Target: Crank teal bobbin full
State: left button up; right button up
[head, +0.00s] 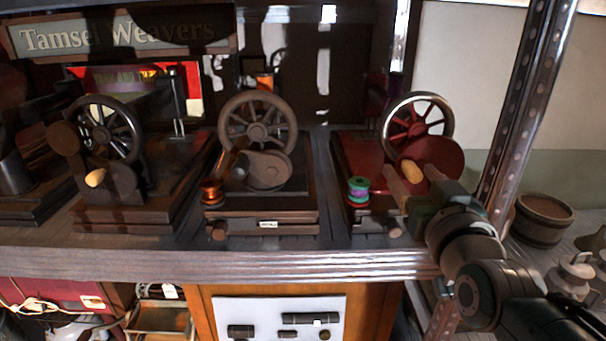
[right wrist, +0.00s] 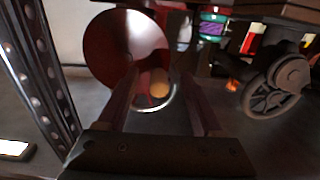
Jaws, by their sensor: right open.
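The teal bobbin (head: 358,186), with purple thread and a green rim, stands at the front left of the red winding machine (head: 358,152). It also shows in the right wrist view (right wrist: 211,28). The machine has a spoked wheel (head: 418,118) and a red crank disc (head: 444,155) with a pale wooden knob (head: 412,171). My right gripper (head: 410,178) is open at the knob. In the right wrist view the knob (right wrist: 159,88) lies between the open fingers, with the red disc (right wrist: 122,48) behind; contact cannot be told. My left gripper is not in view.
A brown machine (head: 258,122) with an orange bobbin (head: 212,191) stands left of the red one, and a dark machine (head: 104,140) farther left. A metal shelf post (head: 520,110) rises close to my right arm. A wooden barrel (head: 541,219) stands at right.

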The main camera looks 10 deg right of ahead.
dwell(0.3)
jog(key=shift+p+v, duration=0.85)
jog(key=shift+v, duration=0.15)
jog(key=p+v, duration=0.3)
jog(key=v, duration=0.4)
